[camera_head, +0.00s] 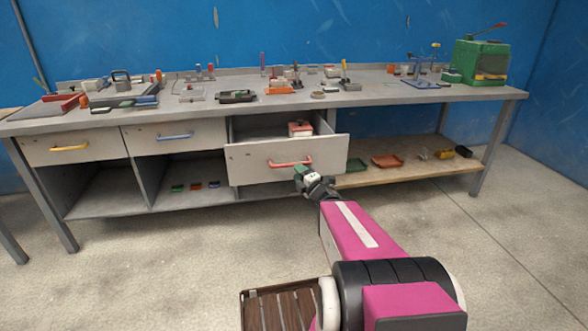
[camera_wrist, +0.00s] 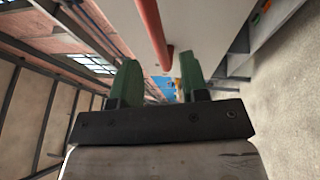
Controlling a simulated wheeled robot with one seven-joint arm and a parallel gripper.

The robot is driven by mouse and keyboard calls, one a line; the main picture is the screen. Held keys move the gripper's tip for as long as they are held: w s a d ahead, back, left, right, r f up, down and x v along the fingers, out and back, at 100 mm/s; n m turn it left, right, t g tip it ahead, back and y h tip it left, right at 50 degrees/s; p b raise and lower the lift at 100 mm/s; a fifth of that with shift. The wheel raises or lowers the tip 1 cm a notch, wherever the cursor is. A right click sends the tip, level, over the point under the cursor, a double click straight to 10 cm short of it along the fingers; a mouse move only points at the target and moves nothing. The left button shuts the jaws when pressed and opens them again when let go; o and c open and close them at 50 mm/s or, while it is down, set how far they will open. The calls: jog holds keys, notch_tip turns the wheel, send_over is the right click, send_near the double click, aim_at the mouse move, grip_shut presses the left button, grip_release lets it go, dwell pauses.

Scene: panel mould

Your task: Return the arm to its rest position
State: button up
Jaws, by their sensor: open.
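My gripper (camera_head: 302,174) is at the front of the open drawer (camera_head: 240,163), just below its red handle (camera_head: 290,161). In the wrist view my gripper (camera_wrist: 158,85) shows two green fingers spread apart with nothing between them. The red handle (camera_wrist: 152,35) runs beyond the fingertips, near the drawer front (camera_wrist: 205,25). Whether a finger touches the handle I cannot tell. My pink arm reaches forward from the bottom right of the head view.
The workbench (camera_head: 390,97) carries many tools and a green machine (camera_head: 480,62). The drawer holds a red-and-white box (camera_head: 300,128). Two drawers at left, with a yellow handle (camera_head: 69,148) and a blue handle (camera_head: 175,136), are shut. A slatted brown surface (camera_head: 280,308) is beside my arm. Floor at right is clear.

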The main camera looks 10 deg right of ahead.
jog(key=shift+v, duration=1)
jog(key=shift+w, duration=0.1)
jog(key=w+d+f+m+g+h, duration=0.1)
jog(key=d+f+m+g+h, duration=0.1)
jog(key=f+m+g+h, duration=0.45)
jog(key=d+f+m+g+h, duration=0.1)
jog(key=d+f+m+h, duration=0.25)
jog(key=m, duration=0.55)
jog(key=s+a+f+m+g+y, duration=0.2)
jog(key=s+a+f+m+g, duration=0.2)
jog(key=s+a+m+g, duration=0.4)
jog(key=s+g, duration=0.3)
jog(key=shift+s+a, duration=0.25)
jog(key=shift+s, duration=0.15)
